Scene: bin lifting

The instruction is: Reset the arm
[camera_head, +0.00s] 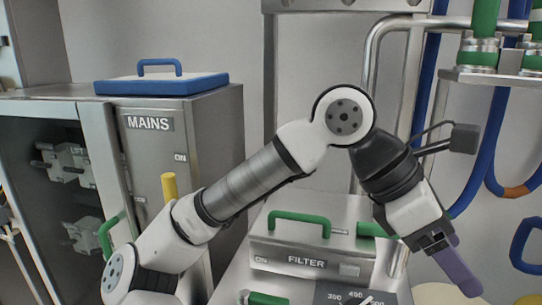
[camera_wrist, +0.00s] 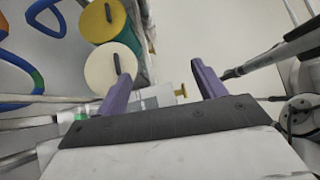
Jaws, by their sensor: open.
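My arm reaches up and over from the lower left of the head view. Its gripper (camera_head: 462,275) hangs tilted down at the right, beyond the right side of the FILTER box (camera_head: 312,262). In the wrist view the two purple fingers of my gripper (camera_wrist: 160,72) stand wide apart. Nothing is held between them. In the head view the fingers overlap, and the lower end of the gripper is near a pale round object at the bottom edge.
The MAINS cabinet (camera_head: 170,160) stands at the left with a blue-rimmed lid (camera_head: 162,86) on top. Pipes and blue hoses (camera_head: 480,150) run close to my gripper at the right. The wrist view shows a yellow round lid (camera_wrist: 102,20) and a cream one (camera_wrist: 108,68).

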